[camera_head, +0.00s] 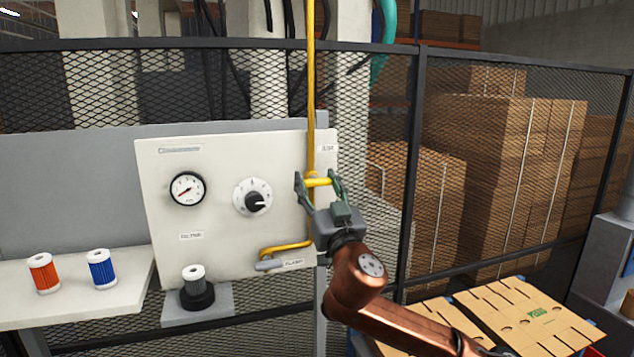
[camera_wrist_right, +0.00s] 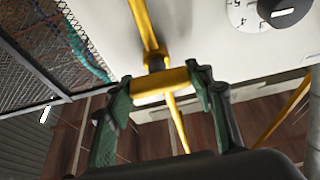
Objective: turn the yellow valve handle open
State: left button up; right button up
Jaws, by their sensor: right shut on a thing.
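The yellow valve handle (camera_head: 319,182) sits on the yellow pipe (camera_head: 311,90) at the right edge of the white panel (camera_head: 220,225). In the head view the handle lies roughly level, across the upright pipe. My right gripper (camera_head: 320,183) is shut on the handle, with one green finger at each side of it. The right wrist view shows the handle (camera_wrist_right: 163,84) between the fingers (camera_wrist_right: 160,90); the pipe runs past behind it. My left gripper is in neither view.
The panel carries a gauge (camera_head: 188,189) and a black knob (camera_head: 256,202). A red filter (camera_head: 43,272) and a blue filter (camera_head: 101,268) stand on the left shelf. A mesh fence (camera_head: 490,160) rises behind. Flat cardboard (camera_head: 530,315) lies lower right.

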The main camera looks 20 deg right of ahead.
jog(key=shift+f+m+b, duration=0.2)
jog(key=shift+m+b, duration=0.4)
jog(key=shift+b, duration=0.2)
jog(key=m+h+b, duration=0.2)
jog(key=m+b, duration=0.1)
jog(key=shift+a+b, duration=0.1)
jog(key=shift+b, duration=0.2)
jog(key=shift+m+g+h+b, duration=0.3)
jog(key=shift+m+h+b, duration=0.3)
jog(key=shift+m, duration=0.6)
jog(key=m+h, duration=0.1)
jog(key=m, duration=0.2)
jog(key=shift+r+m+g+h, duration=0.1)
jog(key=shift+m+g+h, duration=0.2)
jog(key=shift+m+h, duration=0.1)
jog(key=shift+m+g+h, duration=0.4)
jog(key=shift+m, duration=0.8)
jog(key=m+g+h+p, duration=0.1)
jog(key=m, duration=0.2)
jog(key=shift+r, duration=0.1)
jog(key=m+g+p, duration=0.1)
jog(key=m+p, duration=0.1)
jog(key=m, duration=0.2)
jog(key=shift+m+g+p, duration=0.3)
jog(key=shift+g+p, duration=0.1)
jog(key=shift+d+m+g+p, duration=0.25)
jog(key=shift+m+g+p, duration=0.15)
jog(key=shift+m+p, duration=0.6)
jog(key=shift+f, duration=0.2)
